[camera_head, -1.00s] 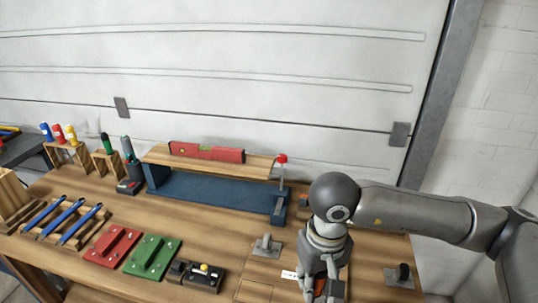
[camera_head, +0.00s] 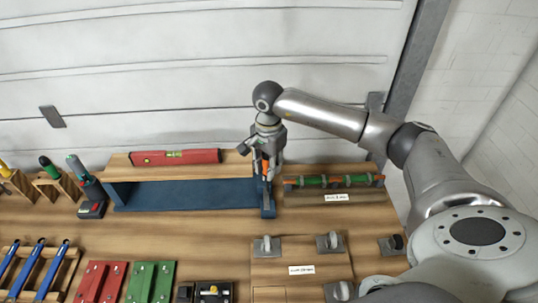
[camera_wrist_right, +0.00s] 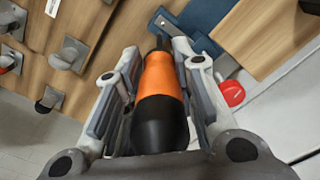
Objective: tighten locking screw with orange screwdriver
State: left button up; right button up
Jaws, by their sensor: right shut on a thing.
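My right gripper (camera_head: 262,166) is shut on the orange screwdriver (camera_wrist_right: 160,78), which has a black handle end. It is at the right end of the blue vise (camera_head: 185,195). In the right wrist view, the screwdriver lies between the fingers (camera_wrist_right: 158,75), its dark shaft pointing at a dark blue part of the vise (camera_wrist_right: 172,22). Whether the tip touches a screw cannot be told, and I cannot make out the locking screw. My left gripper is out of view.
A wooden board with a red level (camera_head: 150,158) lies over the vise. Red (camera_head: 100,281) and green (camera_head: 150,281) blocks stand front left.

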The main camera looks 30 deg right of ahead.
jog(key=shift+w+d+f, duration=0.15)
jog(key=shift+w, duration=0.15)
jog(key=shift+w+f, duration=0.2)
jog(key=shift+f, duration=0.05)
notch_tip(320, 180, down, 3)
jog(key=shift+r+b, duration=0.1)
jog(key=shift+b, duration=0.85)
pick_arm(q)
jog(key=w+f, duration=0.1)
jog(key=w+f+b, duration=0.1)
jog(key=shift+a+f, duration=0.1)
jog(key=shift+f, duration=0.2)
pick_arm(e)
notch_tip(320, 180, down, 2)
jog(key=shift+f, duration=0.1)
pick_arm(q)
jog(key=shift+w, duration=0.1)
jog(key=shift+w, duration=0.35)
pick_arm(e)
jog(key=n, duration=1.2)
jog(key=shift+w, duration=0.1)
